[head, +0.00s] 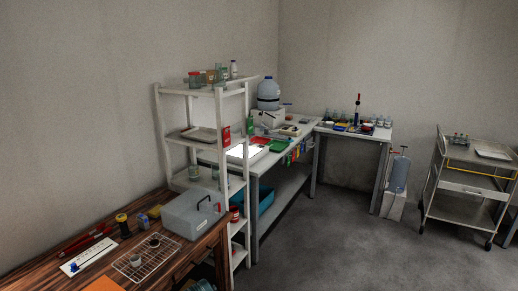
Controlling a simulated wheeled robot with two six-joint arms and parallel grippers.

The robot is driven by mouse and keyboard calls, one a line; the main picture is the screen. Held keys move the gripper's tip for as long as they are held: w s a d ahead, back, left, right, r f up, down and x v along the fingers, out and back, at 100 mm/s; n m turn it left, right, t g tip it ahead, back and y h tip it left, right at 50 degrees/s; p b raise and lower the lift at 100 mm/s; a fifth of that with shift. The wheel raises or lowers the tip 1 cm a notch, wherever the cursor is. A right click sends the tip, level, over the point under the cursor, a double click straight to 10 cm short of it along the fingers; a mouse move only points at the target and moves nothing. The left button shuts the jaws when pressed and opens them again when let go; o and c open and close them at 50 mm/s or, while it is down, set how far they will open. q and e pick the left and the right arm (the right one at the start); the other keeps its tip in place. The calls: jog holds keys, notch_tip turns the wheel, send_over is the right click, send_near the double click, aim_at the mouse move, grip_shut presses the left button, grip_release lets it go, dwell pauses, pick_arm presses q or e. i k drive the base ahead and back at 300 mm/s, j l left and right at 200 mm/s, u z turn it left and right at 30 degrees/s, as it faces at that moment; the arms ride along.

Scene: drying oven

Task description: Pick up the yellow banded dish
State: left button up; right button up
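No dish with a clear yellow band can be made out in the head view. Two small cup-like dishes stand on a wire rack (150,268) on the wooden bench at the lower left. One is a dark-topped dish (154,242) and the other a pale dish (136,260); both are too small to tell any band. Neither of my grippers is in view.
A grey box (192,214) with a handle stands on the wooden bench (213,247). A white shelf unit (161,130) stands behind it. White work tables (315,160) line the back. A metal trolley (460,207) is at the right. The grey floor (340,245) is clear.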

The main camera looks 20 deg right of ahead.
aim_at(253, 148)
jog(key=i+l, duration=0.25)
jog(key=l, duration=0.2)
jog(key=i+l, duration=0.25)
jog(key=l, duration=0.2)
jog(key=i+l+z, duration=0.1)
jog(key=l, duration=0.35)
jog(key=i+l, duration=0.6)
jog(key=l, duration=0.3)
